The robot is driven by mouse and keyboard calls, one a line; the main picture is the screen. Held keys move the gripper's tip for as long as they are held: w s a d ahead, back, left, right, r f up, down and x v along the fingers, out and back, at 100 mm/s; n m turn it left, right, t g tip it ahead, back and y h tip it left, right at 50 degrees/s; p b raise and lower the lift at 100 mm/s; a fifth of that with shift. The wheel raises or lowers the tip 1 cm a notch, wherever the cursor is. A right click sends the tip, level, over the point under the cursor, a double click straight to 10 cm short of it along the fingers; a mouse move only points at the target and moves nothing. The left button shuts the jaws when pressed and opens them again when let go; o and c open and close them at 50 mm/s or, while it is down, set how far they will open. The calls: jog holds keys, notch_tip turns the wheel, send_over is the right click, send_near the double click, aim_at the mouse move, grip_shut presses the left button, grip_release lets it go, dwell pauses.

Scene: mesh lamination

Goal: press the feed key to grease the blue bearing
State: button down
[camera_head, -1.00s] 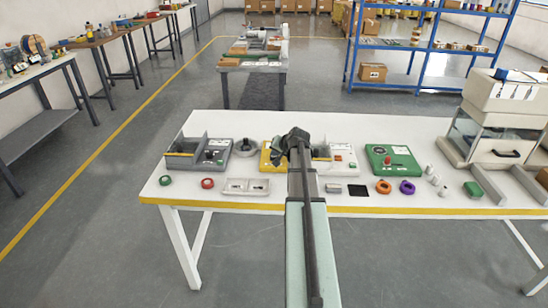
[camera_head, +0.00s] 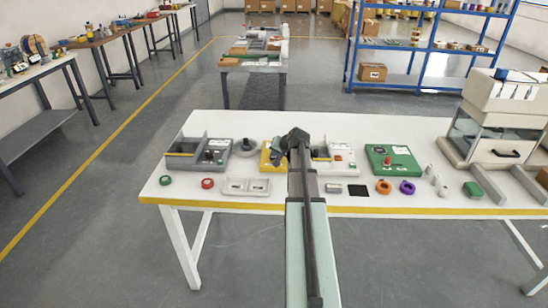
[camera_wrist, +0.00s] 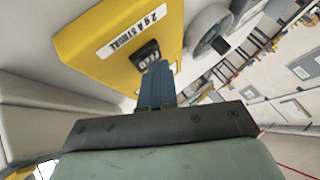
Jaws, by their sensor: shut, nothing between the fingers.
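The yellow greasing unit (camera_head: 265,161) stands on the white table, partly behind my arm in the head view. In the wrist view the yellow unit (camera_wrist: 110,42) fills the upper left, with a white label reading "2 g A STROKE" upside down. Its black key marked FEED (camera_wrist: 146,52) lies right at my fingertips. My gripper (camera_wrist: 158,66) is shut and empty, its blue-grey fingers overlapping the key's lower edge. I cannot tell whether they touch or press it. I cannot make out a blue bearing in either view.
A grey unit (camera_head: 214,153) stands left and a green box (camera_head: 391,158) right. A grey round part (camera_wrist: 209,32) sits beside the yellow unit.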

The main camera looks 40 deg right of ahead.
jog(key=shift+r, duration=0.8)
jog(key=shift+r, duration=2.5)
dwell(0.7)
notch_tip(320, 180, up, 4)
jog(key=shift+f, duration=0.1)
dwell(0.4)
jog(key=shift+f, duration=4.45)
